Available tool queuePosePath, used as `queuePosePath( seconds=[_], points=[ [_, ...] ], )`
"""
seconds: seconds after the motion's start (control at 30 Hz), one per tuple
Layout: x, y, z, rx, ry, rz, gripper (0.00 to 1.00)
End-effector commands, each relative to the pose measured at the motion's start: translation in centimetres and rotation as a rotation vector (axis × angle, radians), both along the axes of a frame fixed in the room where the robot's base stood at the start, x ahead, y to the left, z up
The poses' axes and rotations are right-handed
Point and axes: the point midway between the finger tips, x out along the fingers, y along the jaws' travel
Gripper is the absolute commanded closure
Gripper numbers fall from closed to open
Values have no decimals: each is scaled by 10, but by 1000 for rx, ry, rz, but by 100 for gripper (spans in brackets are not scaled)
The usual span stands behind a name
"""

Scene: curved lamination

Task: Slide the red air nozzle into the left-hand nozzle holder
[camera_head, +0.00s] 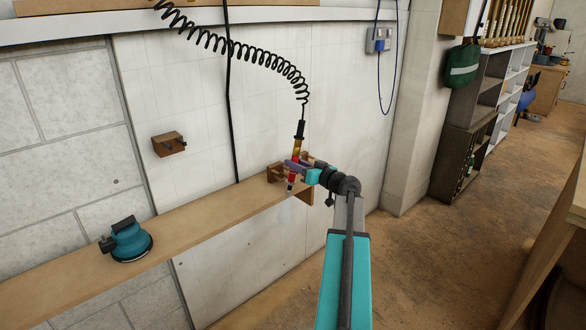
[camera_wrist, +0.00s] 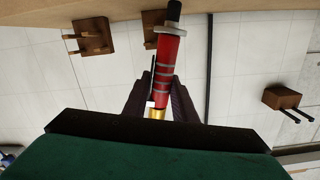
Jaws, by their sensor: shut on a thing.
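The red air nozzle (camera_wrist: 168,68), with grey bands, a pale collar and a dark end, is between the two fingers of my gripper (camera_wrist: 157,90). Its gold fitting shows below the fingers in the wrist view. In the head view my gripper (camera_head: 297,167) is shut on the nozzle near the wall, with a red part (camera_head: 291,181) below the fingers and the coiled hose above. The left-hand wooden nozzle holder (camera_head: 168,143) is on the wall, empty, well left of my gripper. It seems to be the two-pronged holder (camera_wrist: 283,98) at right in the wrist view.
More wooden holders (camera_wrist: 88,37) are on the wall close to my gripper. A wooden shelf (camera_head: 190,222) runs below, with a teal sander (camera_head: 130,240) on it. A black coiled hose (camera_head: 240,50) hangs from above, and a dark cable (camera_head: 229,100) hangs between gripper and left-hand holder.

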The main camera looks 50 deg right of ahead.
Motion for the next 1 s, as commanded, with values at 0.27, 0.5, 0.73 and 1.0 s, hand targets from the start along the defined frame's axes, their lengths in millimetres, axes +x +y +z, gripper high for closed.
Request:
queuePosePath(
  seconds=[0.27, 0.5, 0.73, 1.0],
  points=[
    [0, -3, 0, -23, 0, -1, 100],
    [0, -5, 0, -41, 2, -1, 100],
    [0, -7, 0, -60, 3, -1, 100],
    [0, -10, 0, -82, 3, -2, 100]
  ],
)
